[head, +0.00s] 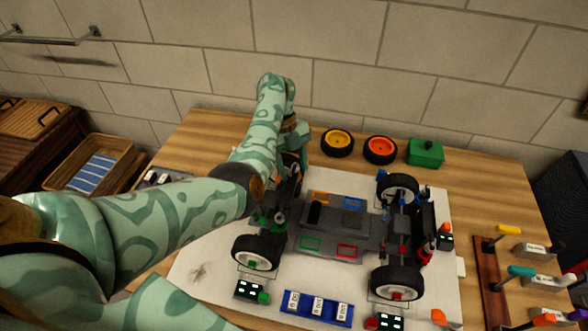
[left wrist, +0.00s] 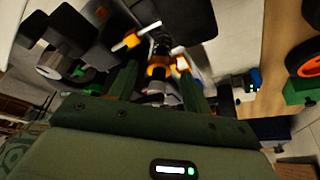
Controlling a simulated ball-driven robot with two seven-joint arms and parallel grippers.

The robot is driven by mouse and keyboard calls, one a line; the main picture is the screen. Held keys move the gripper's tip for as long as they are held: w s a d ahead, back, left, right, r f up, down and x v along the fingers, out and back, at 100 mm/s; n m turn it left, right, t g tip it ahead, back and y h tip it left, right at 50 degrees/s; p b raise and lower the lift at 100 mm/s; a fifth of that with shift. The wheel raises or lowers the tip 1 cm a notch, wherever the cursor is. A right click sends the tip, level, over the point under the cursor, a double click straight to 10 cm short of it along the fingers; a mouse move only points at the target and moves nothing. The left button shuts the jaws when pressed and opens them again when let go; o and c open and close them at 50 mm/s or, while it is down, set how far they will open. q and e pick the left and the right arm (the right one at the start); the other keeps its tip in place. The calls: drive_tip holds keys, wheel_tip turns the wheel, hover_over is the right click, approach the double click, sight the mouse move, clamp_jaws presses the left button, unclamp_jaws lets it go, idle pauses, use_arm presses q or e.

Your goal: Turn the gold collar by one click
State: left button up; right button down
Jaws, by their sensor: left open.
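The RC car chassis (head: 335,232) sits on a pale mat in the middle of the bench. My left gripper (head: 293,163) is over its far left corner, reaching down beside the shock there. In the left wrist view, the gold collar (left wrist: 159,69) is an orange-gold ring around a dark, upright-looking shock (left wrist: 160,48). My left gripper (left wrist: 158,76) is open, with one green finger on each side of the collar. Gaps seem to show between fingers and collar, but contact is hard to tell. In the head view the gripper mostly hides the collar. My right gripper is not in view.
Two loose wheels, yellow-rimmed (head: 337,142) and orange-rimmed (head: 380,150), and a green box (head: 425,153) stand behind the car. A blue tray of labelled tiles (head: 317,307) lies in front. A tool rack (head: 490,280) is at the right.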

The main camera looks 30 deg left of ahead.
use_arm(q)
drive_tip(key=shift+d+f, duration=0.15)
drive_tip(key=shift+f, duration=0.25)
drive_tip(key=shift+s, duration=0.1)
drive_tip(key=c, duration=1)
drive_tip(key=shift+o, duration=0.2)
drive_tip(key=shift+r+m+g+y, duration=0.1)
drive_tip(key=shift+m+g+y, duration=0.35)
drive_tip(key=shift+m, duration=1.15)
drive_tip(key=shift+w+d+m, duration=0.1)
drive_tip(key=shift+w+m, duration=0.1)
drive_tip(key=shift+m, duration=0.4)
drive_tip(key=shift+w+d+m+g+y, duration=0.1)
drive_tip(key=shift+m+g+y, duration=0.35)
drive_tip(key=shift+m, duration=0.75)
drive_tip(key=shift+d+m+y, duration=0.1)
drive_tip(key=shift+m+y, duration=0.6)
drive_tip(key=shift+m, duration=0.7)
